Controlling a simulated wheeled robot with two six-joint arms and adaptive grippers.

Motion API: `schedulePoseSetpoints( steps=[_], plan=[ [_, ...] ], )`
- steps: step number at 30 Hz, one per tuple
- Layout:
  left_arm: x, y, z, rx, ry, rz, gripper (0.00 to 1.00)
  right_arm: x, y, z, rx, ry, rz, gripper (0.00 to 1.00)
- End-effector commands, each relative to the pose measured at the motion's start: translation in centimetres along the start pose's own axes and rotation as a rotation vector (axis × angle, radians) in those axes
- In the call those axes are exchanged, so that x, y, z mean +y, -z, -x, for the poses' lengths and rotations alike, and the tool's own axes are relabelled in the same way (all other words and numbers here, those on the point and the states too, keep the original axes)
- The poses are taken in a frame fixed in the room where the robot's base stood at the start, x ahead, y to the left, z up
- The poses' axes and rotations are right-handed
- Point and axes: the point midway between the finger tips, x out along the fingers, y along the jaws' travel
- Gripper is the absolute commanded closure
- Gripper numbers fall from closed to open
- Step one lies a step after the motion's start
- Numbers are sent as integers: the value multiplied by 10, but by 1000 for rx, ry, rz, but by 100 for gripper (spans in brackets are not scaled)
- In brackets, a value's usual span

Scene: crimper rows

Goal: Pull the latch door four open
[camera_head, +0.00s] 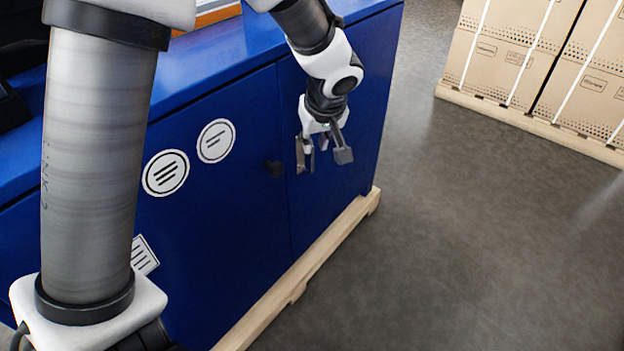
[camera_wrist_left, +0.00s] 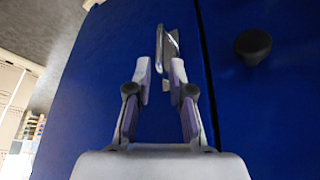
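The blue cabinet front has a right-hand door (camera_head: 345,170) beside a vertical seam; no label shows on that door. My left gripper (camera_head: 323,147) is in front of it, its two fingers apart. A metallic latch handle (camera_head: 302,155) is at the fingers on the door's left side. In the left wrist view, the handle (camera_wrist_left: 170,42) stands upright at the two fingertips (camera_wrist_left: 163,72), level with the gap between them. I cannot tell whether the fingers touch it. The door looks closed, flush with the cabinet. My right gripper is out of view.
A black knob (camera_head: 273,168) sits on the neighbouring door, across the seam; it also shows in the wrist view (camera_wrist_left: 253,46). Round and square striped labels mark the front. A wooden pallet (camera_head: 340,228) lies under the cabinet. Cartons (camera_head: 510,50) stand far right. The floor between is clear.

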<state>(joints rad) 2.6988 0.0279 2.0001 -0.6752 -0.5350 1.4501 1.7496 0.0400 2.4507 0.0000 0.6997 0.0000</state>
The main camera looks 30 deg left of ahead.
Motion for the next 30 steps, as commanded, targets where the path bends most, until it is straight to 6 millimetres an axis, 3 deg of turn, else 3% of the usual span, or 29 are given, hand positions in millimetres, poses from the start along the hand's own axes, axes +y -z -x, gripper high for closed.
schedulePoseSetpoints(
  steps=[9, 12, 20, 21, 23, 30],
  plan=[
    [0, -2, -59, -4, 1, 0, 79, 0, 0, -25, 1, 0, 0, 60],
    [0, -1, -70, -4, 1, 0, 79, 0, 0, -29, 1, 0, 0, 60],
    [0, 0, -72, -3, 0, 0, 79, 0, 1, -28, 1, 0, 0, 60],
    [0, 0, -72, -3, 0, 0, 83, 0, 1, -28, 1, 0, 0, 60],
    [0, 0, -72, -3, 0, 0, 100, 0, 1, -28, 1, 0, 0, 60],
    [0, -1, -72, -4, 1, 0, 100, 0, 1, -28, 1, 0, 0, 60]
  ],
)
